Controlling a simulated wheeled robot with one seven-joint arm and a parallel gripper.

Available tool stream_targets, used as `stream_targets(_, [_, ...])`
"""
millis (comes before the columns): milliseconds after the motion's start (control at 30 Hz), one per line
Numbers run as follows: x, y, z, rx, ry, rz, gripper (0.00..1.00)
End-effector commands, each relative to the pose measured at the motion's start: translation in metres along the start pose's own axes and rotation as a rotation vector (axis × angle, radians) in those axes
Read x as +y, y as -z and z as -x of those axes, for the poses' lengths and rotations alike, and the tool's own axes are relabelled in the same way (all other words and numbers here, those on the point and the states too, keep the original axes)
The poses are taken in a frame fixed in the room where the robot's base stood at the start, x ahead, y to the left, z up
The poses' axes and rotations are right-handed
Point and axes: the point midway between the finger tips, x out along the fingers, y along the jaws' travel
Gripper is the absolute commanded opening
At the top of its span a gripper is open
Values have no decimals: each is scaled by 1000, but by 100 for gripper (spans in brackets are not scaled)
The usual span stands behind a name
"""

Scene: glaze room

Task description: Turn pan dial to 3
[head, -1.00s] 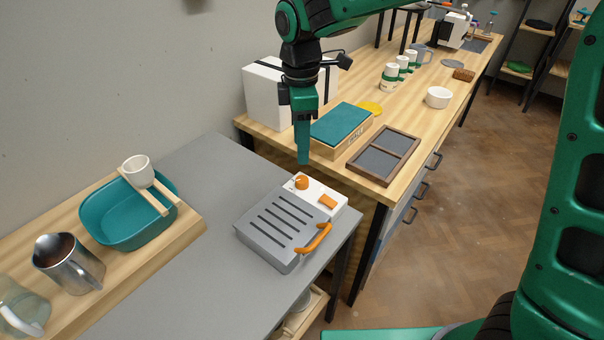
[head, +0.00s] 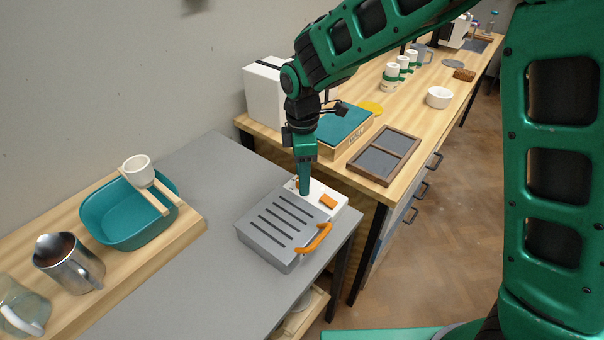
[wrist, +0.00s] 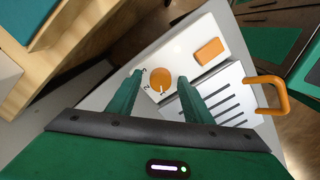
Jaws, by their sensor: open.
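The pan (head: 272,232) is a grey slotted box with a white control panel and an orange handle (head: 318,239). In the wrist view the round orange dial (wrist: 160,79) sits on the white panel (wrist: 184,55), with small marks along its lower left side; a 2 and a 1 seem readable, the rest is too small to tell. My gripper (wrist: 159,84) is open, one finger on each side of the dial, with no clear contact. In the head view my gripper (head: 305,190) stands over the panel and mostly hides the dial.
An orange rectangular button (wrist: 208,51) is beside the dial. A teal-topped box (head: 340,128) and a dark framed tray (head: 383,155) lie on the wooden bench behind. A teal basin (head: 128,218) is at the left. The grey table (head: 185,265) is clear in front.

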Motion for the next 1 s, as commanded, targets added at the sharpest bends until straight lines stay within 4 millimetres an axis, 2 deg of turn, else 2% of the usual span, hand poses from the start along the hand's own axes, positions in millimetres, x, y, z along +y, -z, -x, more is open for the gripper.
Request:
stream_targets(67, [0, 0, 0, 0, 0, 0, 46])
stream_targets(233, [0, 0, 0, 0, -1, -1, 8])
stream_targets(267, [0, 0, 0, 0, -1, -1, 5])
stream_targets(667, [2, -1, 1, 1, -3, -61, 5])
stream_targets(1000, [2, -1, 1, 2, -5, -311, 5])
